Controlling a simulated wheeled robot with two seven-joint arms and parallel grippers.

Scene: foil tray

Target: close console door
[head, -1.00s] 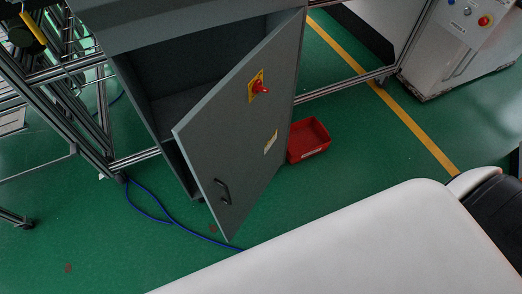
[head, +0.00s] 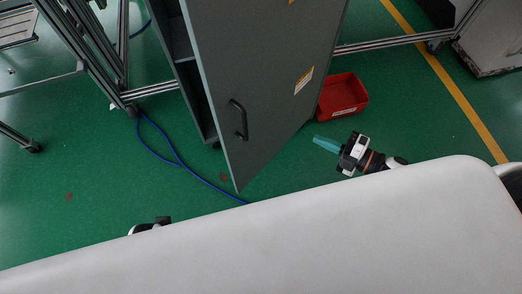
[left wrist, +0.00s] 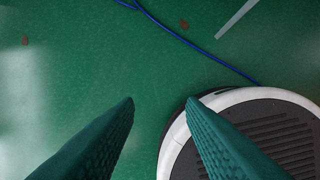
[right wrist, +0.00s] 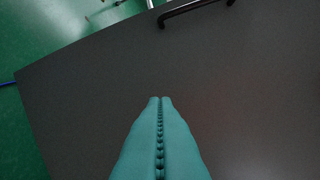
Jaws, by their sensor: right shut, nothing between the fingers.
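The grey console door (head: 262,80) stands ajar, swung out from the cabinet (head: 185,70). Its black handle (head: 239,119) is near the free edge, low on the door. My right gripper (head: 326,144) is right of the door's lower part in the head view, shut and empty. In the right wrist view its closed fingers (right wrist: 160,100) point at the dark door panel (right wrist: 90,100), with the handle (right wrist: 192,10) at the top. Contact cannot be told. My left gripper (left wrist: 160,102) is open and empty over the green floor; its fingers are hidden in the head view.
A red bin (head: 342,97) sits on the floor right of the door. A blue cable (head: 180,160) crosses the floor below the cabinet. Aluminium framing (head: 85,50) stands at left.

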